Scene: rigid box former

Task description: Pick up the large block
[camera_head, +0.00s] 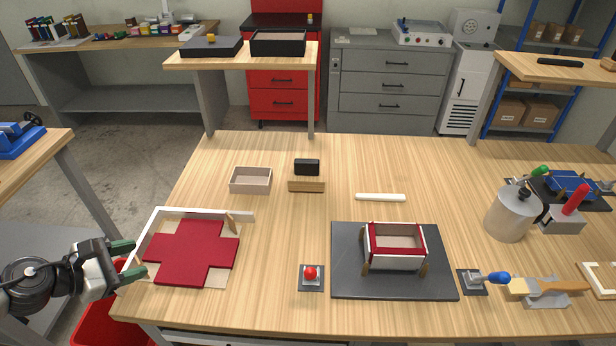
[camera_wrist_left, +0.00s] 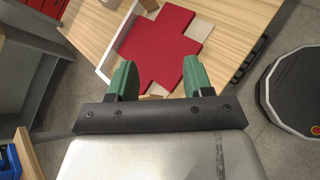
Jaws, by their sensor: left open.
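A block with a black upper part and a light wooden lower part (camera_head: 306,185) stands on the workbench, back of centre. It is the likeliest large block in view. My left gripper (camera_head: 130,260) is open and empty at the bench's left edge, beside the red cross-shaped sheet (camera_head: 190,252). It is well to the left of the block and nearer the front. In the left wrist view, the open green fingers (camera_wrist_left: 159,78) point toward the red sheet (camera_wrist_left: 160,45), with nothing between them. The block is not visible there. My right gripper is not in view.
A white corner fence (camera_head: 195,213) borders the red sheet. An open tray (camera_head: 251,180) stands left of the block and a white stick (camera_head: 380,197) lies to its right. A red-edged box (camera_head: 395,260) sits on a dark plate (camera_head: 350,285). A red button (camera_head: 311,273) is at front centre.

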